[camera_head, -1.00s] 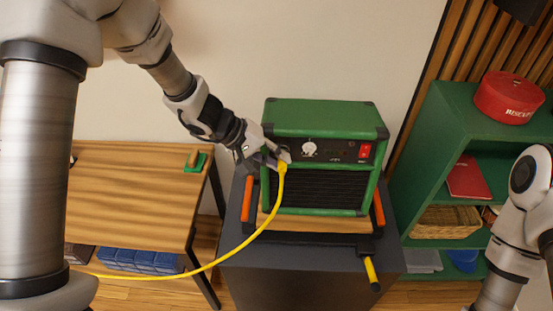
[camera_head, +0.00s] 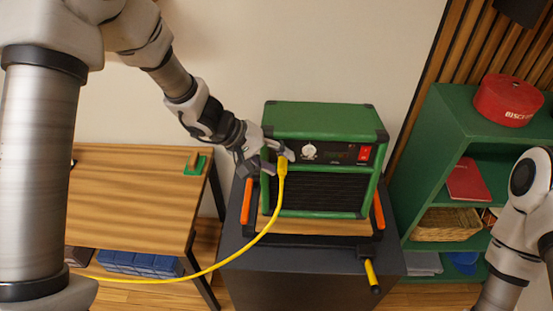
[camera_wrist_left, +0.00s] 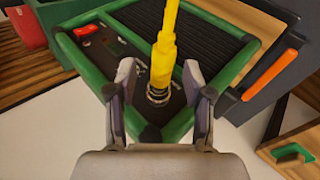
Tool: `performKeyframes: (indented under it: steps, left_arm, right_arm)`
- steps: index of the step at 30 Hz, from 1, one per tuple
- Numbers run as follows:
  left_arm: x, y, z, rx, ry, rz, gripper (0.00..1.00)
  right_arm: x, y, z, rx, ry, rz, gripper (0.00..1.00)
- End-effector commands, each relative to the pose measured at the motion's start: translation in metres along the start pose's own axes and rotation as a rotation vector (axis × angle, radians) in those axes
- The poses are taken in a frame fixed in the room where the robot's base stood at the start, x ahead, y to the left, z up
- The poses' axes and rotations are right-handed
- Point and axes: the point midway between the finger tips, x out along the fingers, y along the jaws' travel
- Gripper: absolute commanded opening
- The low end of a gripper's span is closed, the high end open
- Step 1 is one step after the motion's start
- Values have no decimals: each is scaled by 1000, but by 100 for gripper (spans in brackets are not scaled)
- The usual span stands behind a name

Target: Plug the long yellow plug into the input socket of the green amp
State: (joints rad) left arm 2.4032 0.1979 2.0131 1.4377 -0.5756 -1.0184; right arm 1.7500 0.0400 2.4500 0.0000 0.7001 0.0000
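The green amp (camera_head: 325,118) stands upright, with a dark control panel on its upper front. The long yellow plug (camera_head: 282,167) is at the left end of this panel, its cable hanging down. In the left wrist view the yellow plug (camera_wrist_left: 164,50) meets a metal ring on the panel, the input socket (camera_wrist_left: 157,95), and looks seated in it. My left gripper (camera_head: 270,160) is open around the plug. In the wrist view its fingers (camera_wrist_left: 159,78) stand on both sides of the plug with gaps. My right gripper is out of view; only its arm shows at the right edge.
The amp rests on a wooden board with orange handles (camera_head: 246,201) on a dark stand (camera_head: 300,285). A yellow-handled tool (camera_head: 371,273) lies in front. A wooden table (camera_head: 130,200) is at left, a green shelf (camera_head: 420,150) at right. The yellow cable loops left toward the floor.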

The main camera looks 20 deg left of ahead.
Motion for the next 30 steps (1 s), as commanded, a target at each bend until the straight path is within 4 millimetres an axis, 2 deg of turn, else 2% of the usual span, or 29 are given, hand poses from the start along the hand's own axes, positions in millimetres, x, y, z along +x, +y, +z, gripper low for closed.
performKeyframes:
  steps: [5, 8, 15, 21, 25, 30]
  left_arm:
    - [-4, 0, 0, 0, 0, 1, 51]
    - [-18, 1, -1, -1, 2, 3, 51]
    - [-76, 1, -1, 1, 2, 7, 51]
    - [-109, 1, 0, 1, 0, 5, 51]
    - [-118, 0, 0, 0, 0, 2, 51]
    - [-120, 0, 0, 0, 0, 0, 51]
  right_arm:
    - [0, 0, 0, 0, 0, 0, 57]
    - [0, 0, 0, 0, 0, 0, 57]
    - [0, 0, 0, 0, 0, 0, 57]
    - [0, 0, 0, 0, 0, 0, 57]
    - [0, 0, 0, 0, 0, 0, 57]
    - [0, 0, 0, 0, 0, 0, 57]
